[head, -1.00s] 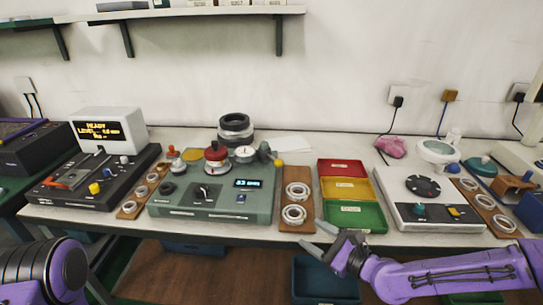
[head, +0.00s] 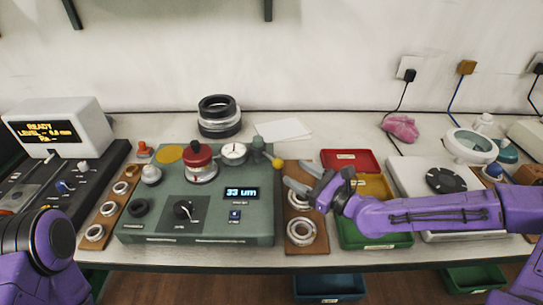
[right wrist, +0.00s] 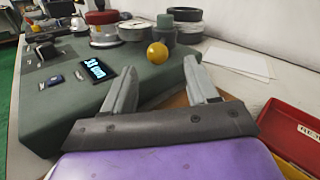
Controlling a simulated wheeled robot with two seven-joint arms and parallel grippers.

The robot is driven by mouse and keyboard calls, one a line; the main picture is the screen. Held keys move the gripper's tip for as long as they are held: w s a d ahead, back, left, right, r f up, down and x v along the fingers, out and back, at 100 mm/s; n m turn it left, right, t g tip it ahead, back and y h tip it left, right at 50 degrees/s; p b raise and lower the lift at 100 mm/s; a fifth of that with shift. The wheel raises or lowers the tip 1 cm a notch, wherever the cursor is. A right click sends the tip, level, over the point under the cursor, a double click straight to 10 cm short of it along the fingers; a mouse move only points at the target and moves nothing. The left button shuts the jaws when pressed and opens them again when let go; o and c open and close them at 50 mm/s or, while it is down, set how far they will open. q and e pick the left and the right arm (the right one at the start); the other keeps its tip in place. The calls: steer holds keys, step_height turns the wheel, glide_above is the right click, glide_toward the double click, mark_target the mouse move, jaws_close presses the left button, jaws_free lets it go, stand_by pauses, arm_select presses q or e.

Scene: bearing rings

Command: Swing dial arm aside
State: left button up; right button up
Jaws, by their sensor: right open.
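The dial gauge (head: 233,152) has a white round face and sits on the green instrument (head: 150,213), beside the red-topped spindle (head: 199,160). A dark green post (head: 258,147) stands at the instrument's right, with a yellow ball knob (head: 277,163) sticking out from it. The knob also shows in the right wrist view (right wrist: 157,52), ahead of the fingers and a little left of midway between them. My right gripper (head: 297,178) is open and empty, just right of the knob and apart from it. My left arm shows at the lower left of the head view, but its gripper does not.
A wooden board (head: 304,246) with bearing rings lies under and in front of my right gripper. Red (head: 364,157), yellow and green trays stand to its right, below my right forearm. Black rings (head: 218,104) are stacked behind the instrument.

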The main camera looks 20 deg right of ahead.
mark_target(279, 165)
steer(key=x, duration=0.9)
steer(key=shift+a, duration=0.25)
